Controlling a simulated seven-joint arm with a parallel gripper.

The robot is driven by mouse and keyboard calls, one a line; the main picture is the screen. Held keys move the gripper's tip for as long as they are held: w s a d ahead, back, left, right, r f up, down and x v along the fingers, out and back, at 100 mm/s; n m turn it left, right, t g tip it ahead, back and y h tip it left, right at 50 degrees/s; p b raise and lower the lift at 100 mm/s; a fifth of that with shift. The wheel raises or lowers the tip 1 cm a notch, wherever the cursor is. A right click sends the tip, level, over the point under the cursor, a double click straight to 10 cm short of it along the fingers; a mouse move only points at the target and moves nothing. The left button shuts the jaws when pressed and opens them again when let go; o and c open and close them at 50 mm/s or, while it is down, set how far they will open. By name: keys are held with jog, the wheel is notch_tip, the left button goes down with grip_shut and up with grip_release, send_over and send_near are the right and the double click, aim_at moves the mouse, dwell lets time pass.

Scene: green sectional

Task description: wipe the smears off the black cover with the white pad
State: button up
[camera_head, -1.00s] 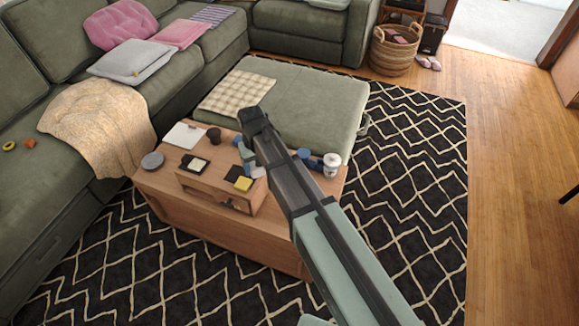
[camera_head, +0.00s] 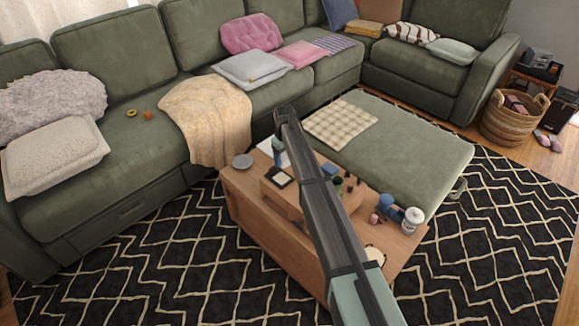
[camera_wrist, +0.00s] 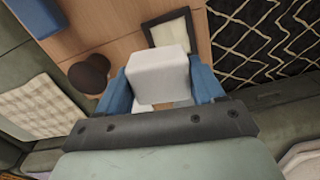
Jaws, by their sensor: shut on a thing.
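My gripper (camera_wrist: 158,95) has blue fingers and is shut on a white pad (camera_wrist: 157,70), a pale block in the wrist view. In the head view my gripper (camera_head: 281,158) hangs over the back left of the wooden table (camera_head: 240,192). A flat black-edged square with a cream middle (camera_head: 279,178), possibly the black cover, lies on the raised wooden box just below my gripper. In the wrist view this square (camera_wrist: 152,40) lies just beyond the pad, partly hidden by it. I cannot make out separate smears. Whether the pad touches anything is unclear.
A dark brown round cup (camera_wrist: 90,72) stands beside my gripper in the wrist view. A white lidded cup (camera_head: 412,219) and a blue item (camera_head: 386,200) stand at the table's right. The green ottoman (camera_head: 420,155) is behind the table. My arm hides the table's middle.

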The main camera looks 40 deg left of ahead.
aim_at(279, 182)
jog(key=shift+n, duration=0.8)
jog(key=shift+f, duration=3.45)
jog(key=shift+s+f, duration=0.5)
jog(key=shift+f, duration=0.1)
jog(key=shift+c, duration=0.3)
jog(key=shift+s, duration=1.5)
jog(key=shift+w, duration=2.15)
jog(key=s, duration=0.4)
jog(key=shift+s, duration=0.15)
notch_tip(279, 182, up, 8)
